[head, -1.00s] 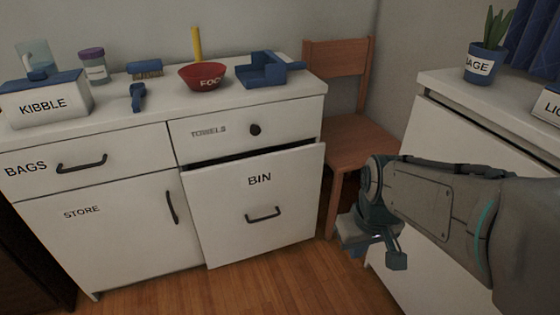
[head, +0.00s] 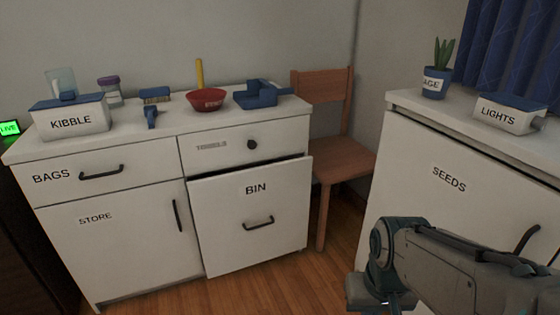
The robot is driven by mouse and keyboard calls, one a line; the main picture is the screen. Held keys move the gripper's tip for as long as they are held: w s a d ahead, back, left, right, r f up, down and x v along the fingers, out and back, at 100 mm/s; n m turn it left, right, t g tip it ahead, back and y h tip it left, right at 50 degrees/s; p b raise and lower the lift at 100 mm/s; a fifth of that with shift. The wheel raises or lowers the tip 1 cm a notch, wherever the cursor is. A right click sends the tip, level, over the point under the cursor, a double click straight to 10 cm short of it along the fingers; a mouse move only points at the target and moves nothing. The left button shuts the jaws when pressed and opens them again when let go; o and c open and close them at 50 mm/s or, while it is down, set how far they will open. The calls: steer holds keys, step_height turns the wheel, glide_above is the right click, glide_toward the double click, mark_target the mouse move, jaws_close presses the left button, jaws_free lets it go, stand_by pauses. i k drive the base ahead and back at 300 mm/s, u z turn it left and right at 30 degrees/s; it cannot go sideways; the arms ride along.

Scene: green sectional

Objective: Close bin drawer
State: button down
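The bin drawer (head: 222,228) is the tall white front labelled BIN, at the lower right of the white cabinet. It stands out from the cabinet, with a dark gap along its top edge. Its dark bar handle (head: 258,223) is at mid-height. My gripper (head: 372,306) is at the bottom of the head view, to the right of the drawer and apart from it. It is small and partly cut off by the lower edge, so its fingers do not show clearly.
A wooden chair (head: 343,160) stands right of the cabinet. A second white cabinet labelled SEEDS (head: 425,185) is at the right, close to my arm. A red bowl (head: 207,100) and a KIBBLE box (head: 72,120) are on the countertop. Wooden floor is open before the drawer.

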mark_target(245, 218)
steer(key=u, duration=0.3)
steer(key=i, duration=1.05)
steer(key=u, duration=0.55)
